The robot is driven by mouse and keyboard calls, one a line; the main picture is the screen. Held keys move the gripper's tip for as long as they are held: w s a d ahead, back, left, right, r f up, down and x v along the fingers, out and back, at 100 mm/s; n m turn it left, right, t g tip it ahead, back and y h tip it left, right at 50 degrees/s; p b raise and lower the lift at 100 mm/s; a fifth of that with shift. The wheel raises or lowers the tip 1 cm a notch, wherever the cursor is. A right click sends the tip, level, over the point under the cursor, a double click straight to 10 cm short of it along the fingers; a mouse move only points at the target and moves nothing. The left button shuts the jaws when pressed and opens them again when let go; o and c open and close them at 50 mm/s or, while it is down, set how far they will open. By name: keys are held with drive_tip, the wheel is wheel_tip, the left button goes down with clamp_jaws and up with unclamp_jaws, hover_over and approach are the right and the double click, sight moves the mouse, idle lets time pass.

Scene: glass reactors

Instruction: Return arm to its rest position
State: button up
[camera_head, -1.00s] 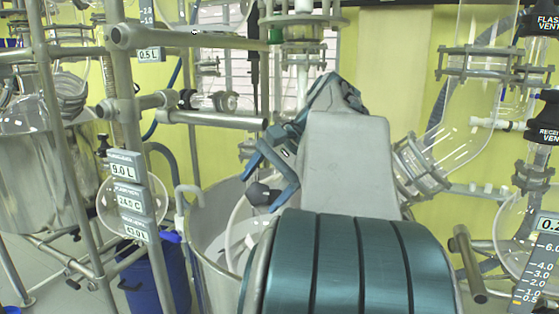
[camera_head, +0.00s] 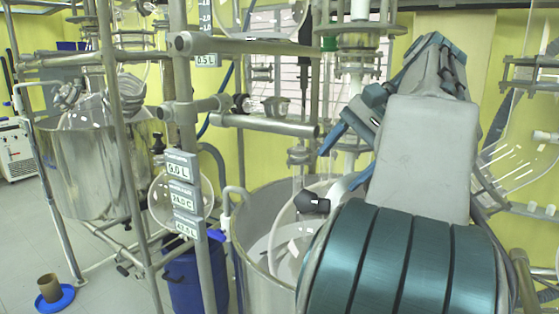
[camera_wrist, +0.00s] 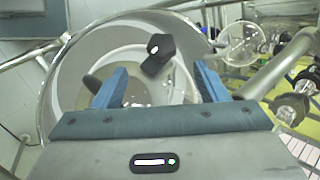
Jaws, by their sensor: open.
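My gripper (camera_wrist: 158,88) shows in the wrist view with its two blue fingers spread apart and nothing between them. Below it in that view is a large round metal vessel (camera_wrist: 62,85) with a glass vessel inside and a black knob-like part (camera_wrist: 158,52).
A steel frame post (camera_head: 185,110) with label plates (camera_head: 183,195) and horizontal clamped bars (camera_head: 265,125) stands left of the arm. Glass reactor parts (camera_head: 515,165) are close on the right. A blue drum (camera_head: 192,275) stands on the floor. Open floor (camera_head: 95,290) shows at lower left.

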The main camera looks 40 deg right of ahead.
sight(306, 198)
drive_tip(key=w+a+f+n, duration=0.1)
drive_tip(key=a+f, duration=0.1)
drive_tip(key=w+a+f+n, duration=0.1)
drive_tip(key=a+f, duration=0.1)
drive_tip(key=w+a+f+g, duration=0.1)
drive_tip(key=a+f, duration=0.1)
drive_tip(key=shift+a+f+n, duration=0.1)
drive_tip(key=shift+f+n, duration=0.25)
drive_tip(key=shift+n, duration=0.05)
drive_tip(key=s+a+f+n+h, duration=0.2)
drive_tip(key=a+f+n, duration=0.4)
drive_tip(key=a+f, duration=0.3)
drive_tip(key=s+a+f+n+g+h, duration=0.1)
drive_tip(key=s+a+f+n, duration=0.1)
drive_tip(key=a+f+n, duration=0.4)
drive_tip(key=a+f, duration=0.4)
drive_tip(key=f, duration=0.3)
drive_tip(key=shift+s+f+n+g+h, duration=0.25)
drive_tip(key=shift+s+n+g+h, duration=0.05)
drive_tip(key=shift+s+n+h, duration=0.1)
